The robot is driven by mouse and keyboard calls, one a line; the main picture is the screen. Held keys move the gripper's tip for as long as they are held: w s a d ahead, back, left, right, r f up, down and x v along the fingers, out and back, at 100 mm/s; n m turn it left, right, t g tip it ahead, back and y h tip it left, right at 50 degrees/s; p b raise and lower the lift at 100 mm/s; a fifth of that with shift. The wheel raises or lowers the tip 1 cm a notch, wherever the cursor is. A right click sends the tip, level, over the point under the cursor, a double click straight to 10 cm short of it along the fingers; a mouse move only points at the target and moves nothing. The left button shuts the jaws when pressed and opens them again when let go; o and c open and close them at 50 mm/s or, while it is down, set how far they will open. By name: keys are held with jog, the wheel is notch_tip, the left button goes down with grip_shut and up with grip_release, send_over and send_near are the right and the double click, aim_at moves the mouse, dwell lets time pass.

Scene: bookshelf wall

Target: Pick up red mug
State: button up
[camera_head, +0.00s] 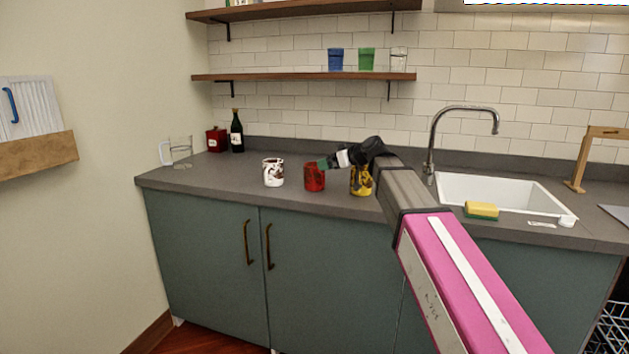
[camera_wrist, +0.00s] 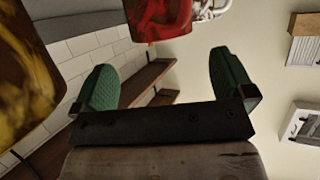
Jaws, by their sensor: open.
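The red mug (camera_head: 314,177) stands upright on the grey counter, between a white-and-brown mug (camera_head: 273,173) on its left and a yellow-and-black mug (camera_head: 360,181) on its right. In the wrist view the red mug (camera_wrist: 158,18) shows at the top, beyond the fingertips and between their lines. My gripper (camera_head: 322,163) is at the red mug's upper right in the head view. In the wrist view my gripper (camera_wrist: 165,75) has its two green fingers wide apart with nothing between them. The yellow mug (camera_wrist: 22,80) fills the left of the wrist view. My arm hides part of the counter.
A glass pitcher (camera_head: 180,152), a red box (camera_head: 216,140) and a dark bottle (camera_head: 237,132) stand at the back left. The sink (camera_head: 490,191), faucet (camera_head: 463,110) and sponge (camera_head: 481,210) are right. A wall shelf (camera_head: 290,77) holds cups above. The counter's front left is clear.

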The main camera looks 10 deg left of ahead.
aim_at(317, 178)
jog(key=x, duration=0.6)
jog(key=shift+w+a+f, duration=0.1)
jog(key=shift+a+f, duration=0.1)
jog(key=shift+a, duration=0.05)
jog(key=c, duration=1.4)
